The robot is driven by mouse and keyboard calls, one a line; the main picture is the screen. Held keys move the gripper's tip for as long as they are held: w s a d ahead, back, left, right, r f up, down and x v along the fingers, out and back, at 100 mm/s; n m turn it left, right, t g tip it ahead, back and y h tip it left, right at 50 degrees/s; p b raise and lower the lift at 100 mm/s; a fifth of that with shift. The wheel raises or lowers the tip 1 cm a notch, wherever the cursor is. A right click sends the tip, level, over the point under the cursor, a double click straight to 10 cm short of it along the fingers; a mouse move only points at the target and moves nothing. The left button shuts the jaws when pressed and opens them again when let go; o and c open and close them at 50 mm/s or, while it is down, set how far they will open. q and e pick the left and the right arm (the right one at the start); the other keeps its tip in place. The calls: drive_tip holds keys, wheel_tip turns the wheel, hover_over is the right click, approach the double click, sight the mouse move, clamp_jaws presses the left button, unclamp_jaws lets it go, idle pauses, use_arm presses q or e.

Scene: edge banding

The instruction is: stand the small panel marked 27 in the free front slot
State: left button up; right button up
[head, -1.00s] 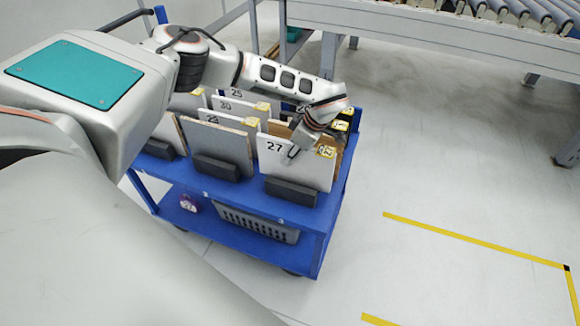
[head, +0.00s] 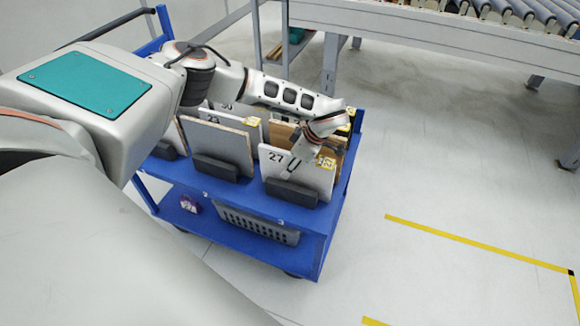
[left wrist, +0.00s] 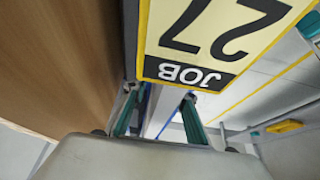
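The small panel marked 27 (head: 312,178) is white and stands upright at the front right of the blue cart, behind a dark holder block (head: 291,193) that hides its lower edge. In the left wrist view the teal fingers (left wrist: 160,116) show below the large yellow JOB 27 label (left wrist: 215,40). The finger contact is not clear there. My right gripper is out of view.
A brown panel (left wrist: 55,60) is close on the left in the wrist view. A roller conveyor (head: 430,30) is behind. The floor to the right is clear.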

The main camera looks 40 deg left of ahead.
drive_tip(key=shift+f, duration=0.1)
use_arm(q)
drive_tip(key=p+v, duration=0.2)
drive_tip(key=v, duration=0.9)
drive_tip(key=shift+w, duration=0.1)
drive_tip(key=shift+d+r, duration=0.2)
drive_tip(key=shift+r, duration=0.3)
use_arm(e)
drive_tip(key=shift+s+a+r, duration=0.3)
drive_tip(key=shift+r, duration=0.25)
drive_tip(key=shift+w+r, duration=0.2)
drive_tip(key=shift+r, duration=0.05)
